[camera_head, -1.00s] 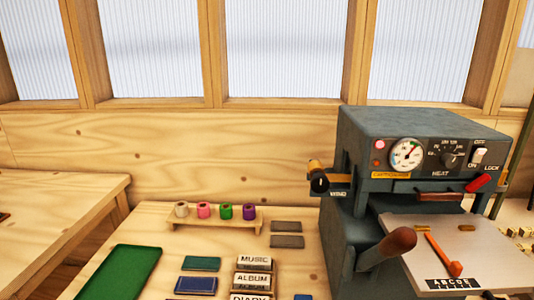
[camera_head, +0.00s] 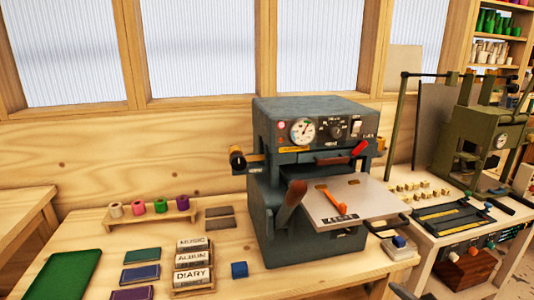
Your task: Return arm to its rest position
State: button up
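My gripper and arm do not show clearly in the head view. The foil rolls, white (camera_head: 115,210), pink (camera_head: 138,207), green (camera_head: 160,205) and purple (camera_head: 183,202), stand in a row on a small wooden rack (camera_head: 150,220) at the left of the bench. The dark grey-green press (camera_head: 310,125) stands right of them, with a dial, a heat knob and a red-tipped lever on its front. Its pale plate (camera_head: 355,200) sticks out with an orange piece (camera_head: 333,198) and a letter strip (camera_head: 340,218) on it.
A green machine (camera_head: 475,135) stands on a second table at right. Shelves (camera_head: 500,50) stand behind it.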

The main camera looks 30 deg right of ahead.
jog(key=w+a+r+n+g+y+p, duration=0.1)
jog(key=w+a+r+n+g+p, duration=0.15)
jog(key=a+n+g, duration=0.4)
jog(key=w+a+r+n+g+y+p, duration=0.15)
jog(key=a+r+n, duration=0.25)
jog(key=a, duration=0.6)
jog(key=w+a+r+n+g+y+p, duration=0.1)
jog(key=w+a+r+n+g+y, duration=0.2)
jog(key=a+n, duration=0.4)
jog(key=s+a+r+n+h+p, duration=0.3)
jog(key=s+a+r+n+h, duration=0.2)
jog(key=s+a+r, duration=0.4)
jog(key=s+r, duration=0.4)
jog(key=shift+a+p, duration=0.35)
jog(key=shift+p, duration=0.05)
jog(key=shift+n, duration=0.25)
